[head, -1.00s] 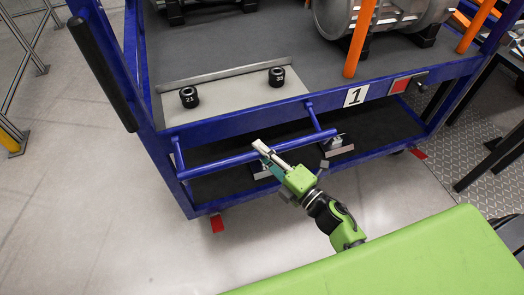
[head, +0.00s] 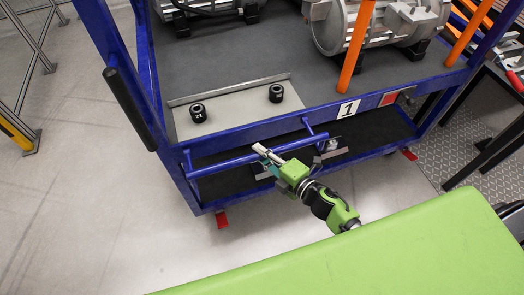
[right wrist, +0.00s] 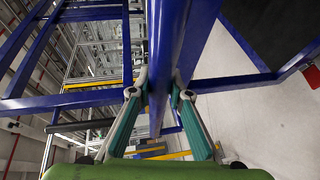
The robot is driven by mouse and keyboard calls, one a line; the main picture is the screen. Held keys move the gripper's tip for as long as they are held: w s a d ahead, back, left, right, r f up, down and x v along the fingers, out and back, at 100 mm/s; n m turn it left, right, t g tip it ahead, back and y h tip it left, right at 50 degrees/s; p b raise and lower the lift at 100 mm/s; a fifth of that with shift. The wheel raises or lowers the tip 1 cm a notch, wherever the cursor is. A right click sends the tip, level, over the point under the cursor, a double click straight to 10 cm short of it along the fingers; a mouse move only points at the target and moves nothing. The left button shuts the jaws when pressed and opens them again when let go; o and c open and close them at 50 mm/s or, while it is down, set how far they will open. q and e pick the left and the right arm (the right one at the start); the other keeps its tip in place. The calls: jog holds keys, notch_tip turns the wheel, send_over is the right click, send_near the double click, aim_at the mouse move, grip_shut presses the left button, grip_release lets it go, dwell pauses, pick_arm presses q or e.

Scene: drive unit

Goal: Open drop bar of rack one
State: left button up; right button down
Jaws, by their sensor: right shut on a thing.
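Rack one is a blue cart with a number 1 label (head: 347,109) on its front rail. Its drop bar (head: 222,164) is a blue tube on short arms at the front, below the rail. My right gripper (head: 262,151) is shut on the drop bar near its middle. In the right wrist view the blue bar (right wrist: 158,70) runs between the two fingers of the right gripper (right wrist: 158,92) and hides part of what lies behind. My left gripper is not in view.
Two black cylinders (head: 197,113) (head: 276,93) stand on a pale plate (head: 235,108) on the rack's shelf. Metal drive housings (head: 385,25) and orange posts (head: 357,45) are at the back right. A green surface (head: 370,255) fills the front. Floor at left is clear.

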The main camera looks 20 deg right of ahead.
jog(key=shift+w+r, duration=0.45)
jog(key=shift+r, duration=0.3)
jog(key=c, duration=1.9)
grip_release()
jog(key=shift+f, duration=0.1)
jog(key=v, duration=1.2)
jog(key=shift+s+f, duration=0.2)
jog(key=shift+f, duration=0.05)
